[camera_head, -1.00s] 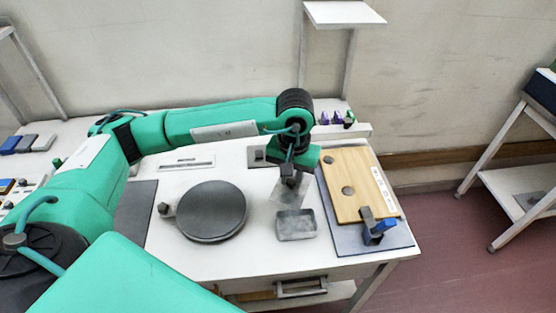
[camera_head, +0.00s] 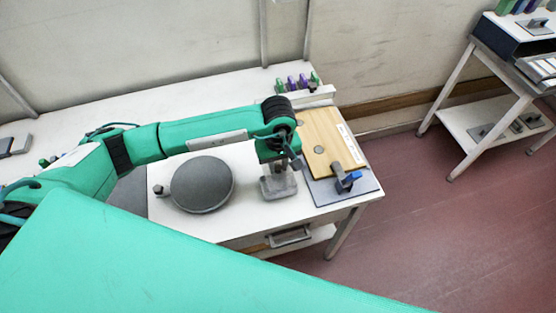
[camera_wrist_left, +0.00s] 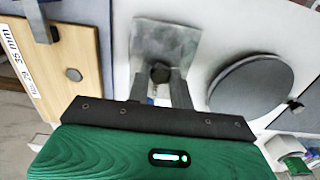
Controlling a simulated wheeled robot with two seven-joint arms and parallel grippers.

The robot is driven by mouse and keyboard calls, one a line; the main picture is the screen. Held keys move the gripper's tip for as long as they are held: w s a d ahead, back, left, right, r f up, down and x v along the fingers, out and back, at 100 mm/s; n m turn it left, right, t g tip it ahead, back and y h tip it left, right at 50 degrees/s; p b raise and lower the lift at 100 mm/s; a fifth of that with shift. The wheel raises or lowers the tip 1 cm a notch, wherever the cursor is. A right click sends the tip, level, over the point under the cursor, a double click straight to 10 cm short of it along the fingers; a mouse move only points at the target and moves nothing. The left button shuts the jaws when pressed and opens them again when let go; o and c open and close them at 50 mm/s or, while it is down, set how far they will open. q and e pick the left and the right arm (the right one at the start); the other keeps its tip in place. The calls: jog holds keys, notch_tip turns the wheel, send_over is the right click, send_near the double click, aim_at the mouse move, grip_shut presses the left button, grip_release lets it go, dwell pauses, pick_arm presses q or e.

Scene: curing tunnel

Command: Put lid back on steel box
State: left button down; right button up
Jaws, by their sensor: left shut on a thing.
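The grey steel box (camera_head: 279,194) stands near the front edge of the white table, just left of the wooden board. My left gripper (camera_head: 278,168) is directly above it, pointing down. In the left wrist view the fingers (camera_wrist_left: 160,80) are shut on the dark knob of a square grey lid (camera_wrist_left: 166,42). The lid covers the box from above in that view and hides its opening. The lid is over the box at about rim height; I cannot tell whether it rests on the rim. My right gripper is out of view.
A round dark plate (camera_head: 202,184) with a side knob lies left of the box. Small purple and green items (camera_head: 298,83) stand behind.

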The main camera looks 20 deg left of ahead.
aim_at(278, 174)
pick_arm(q)
jog(key=shift+f, duration=0.85)
notch_tip(278, 174, down, 2)
jog(key=shift+b, duration=0.75)
jog(key=shift+f+b, duration=0.6)
jog(key=shift+b, duration=0.05)
jog(key=shift+f, duration=0.15)
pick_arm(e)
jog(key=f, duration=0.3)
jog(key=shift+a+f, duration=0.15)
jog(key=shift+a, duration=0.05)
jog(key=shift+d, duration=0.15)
pick_arm(q)
jog(key=shift+b, duration=0.4)
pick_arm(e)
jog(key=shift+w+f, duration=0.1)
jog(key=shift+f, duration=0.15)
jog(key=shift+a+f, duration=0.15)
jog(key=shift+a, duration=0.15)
pick_arm(q)
jog(key=shift+b, duration=0.6)
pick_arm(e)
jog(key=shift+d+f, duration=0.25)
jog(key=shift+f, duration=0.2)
